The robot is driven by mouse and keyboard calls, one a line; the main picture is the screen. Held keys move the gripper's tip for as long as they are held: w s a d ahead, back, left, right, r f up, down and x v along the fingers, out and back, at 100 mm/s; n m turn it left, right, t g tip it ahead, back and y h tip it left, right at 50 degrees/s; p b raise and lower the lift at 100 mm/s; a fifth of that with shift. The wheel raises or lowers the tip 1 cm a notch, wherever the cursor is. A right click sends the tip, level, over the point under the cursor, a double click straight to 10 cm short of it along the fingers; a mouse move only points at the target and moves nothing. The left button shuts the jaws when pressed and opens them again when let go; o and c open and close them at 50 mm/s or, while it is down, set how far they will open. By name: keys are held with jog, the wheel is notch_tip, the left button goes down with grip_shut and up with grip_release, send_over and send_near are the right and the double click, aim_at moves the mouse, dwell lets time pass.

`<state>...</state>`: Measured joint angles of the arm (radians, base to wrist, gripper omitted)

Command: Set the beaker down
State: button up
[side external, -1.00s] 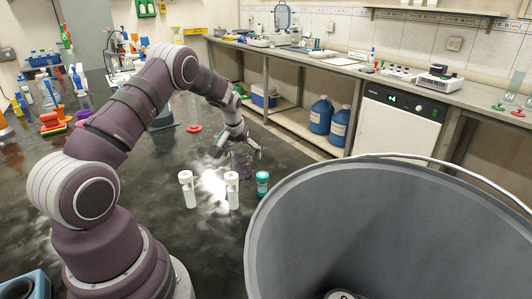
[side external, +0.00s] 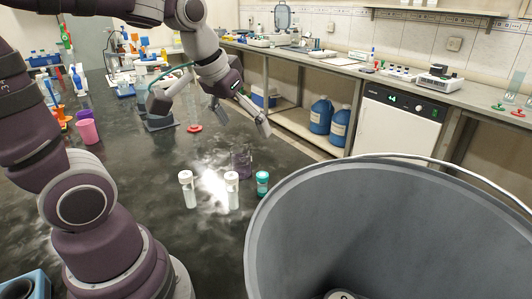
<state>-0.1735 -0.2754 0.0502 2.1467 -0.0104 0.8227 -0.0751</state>
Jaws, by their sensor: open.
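The beaker (side external: 241,163) is a clear, faintly purple-tinted glass standing upright on the dark bench (side external: 150,222), behind two white-capped bottles. My gripper (side external: 245,127) is above the beaker and apart from it. Its fingers are spread wide with nothing between them. The lower front of the beaker is partly hidden by the nearer white-capped bottle.
Two white-capped bottles (side external: 187,190) (side external: 232,191) and a teal bottle (side external: 262,184) stand close in front of the beaker. A red disc (side external: 195,128) lies behind. A large grey bucket (side external: 390,230) fills the lower right. A pink cup (side external: 88,130) stands at left.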

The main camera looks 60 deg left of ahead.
jog(key=s+d+m+h, duration=0.1)
jog(key=s+d+m, duration=0.2)
jog(key=s+d, duration=0.2)
jog(key=shift+s+d+f+m+t, duration=0.2)
jog(key=shift+s+f+m+t, duration=0.15)
jog(key=shift+s, duration=0.55)
